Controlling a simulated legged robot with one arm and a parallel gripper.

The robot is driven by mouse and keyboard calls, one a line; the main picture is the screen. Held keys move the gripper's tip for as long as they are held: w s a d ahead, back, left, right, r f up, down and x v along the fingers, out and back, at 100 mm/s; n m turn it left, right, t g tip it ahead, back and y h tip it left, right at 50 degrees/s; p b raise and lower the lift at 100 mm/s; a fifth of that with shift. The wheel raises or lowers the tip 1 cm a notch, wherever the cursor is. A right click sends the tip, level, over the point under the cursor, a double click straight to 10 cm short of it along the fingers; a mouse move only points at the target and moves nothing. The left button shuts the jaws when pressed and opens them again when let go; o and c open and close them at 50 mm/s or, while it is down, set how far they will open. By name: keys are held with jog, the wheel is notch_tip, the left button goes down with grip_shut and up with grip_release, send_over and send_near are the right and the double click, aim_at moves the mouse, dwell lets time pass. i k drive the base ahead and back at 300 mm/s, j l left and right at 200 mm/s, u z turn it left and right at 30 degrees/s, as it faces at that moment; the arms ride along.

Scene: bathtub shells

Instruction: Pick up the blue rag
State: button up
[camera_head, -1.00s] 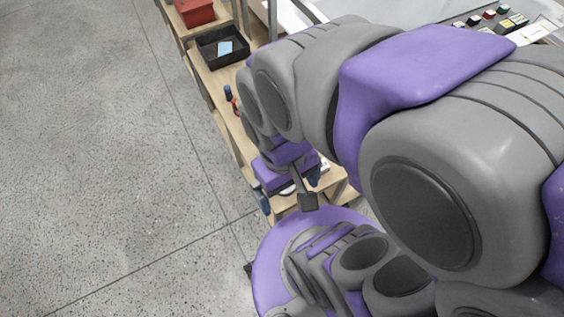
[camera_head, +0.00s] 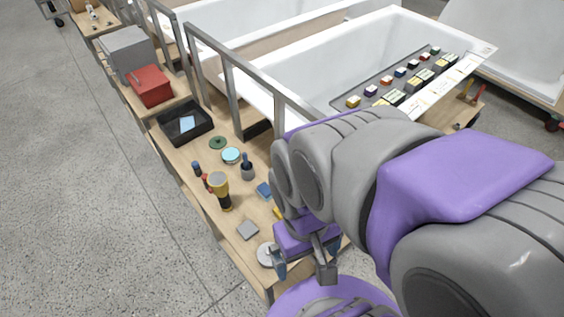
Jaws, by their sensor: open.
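Two blue pieces could be the blue rag, and I cannot tell which is. One is a small flat blue piece (camera_head: 264,190) on the wooden bench, close beside my arm. The other is a light blue flat piece (camera_head: 187,123) lying in a black tray (camera_head: 168,138). My gripper (camera_head: 307,261) is open, low over the near end of the bench, with nothing seen between its fingers. It is nearer to me than both blue pieces. My arm hides part of the bench beside it.
On the bench (camera_head: 262,235) stand a yellow-and-black tool (camera_head: 220,191), a round light blue tin (camera_head: 231,155), a grey square pad (camera_head: 248,229) and a white disc (camera_head: 267,254). A red box (camera_head: 151,86) stands farther back. Metal rails and white bathtubs (camera_head: 300,52) border the right. Left floor is clear.

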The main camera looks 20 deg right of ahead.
aim_at(263, 190)
jog(key=z, duration=0.25)
jog(key=j+z, duration=0.35)
jog(key=j, duration=0.25)
jog(key=k+j+z, duration=0.1)
jog(key=j+z, duration=0.25)
jog(key=j, duration=0.2)
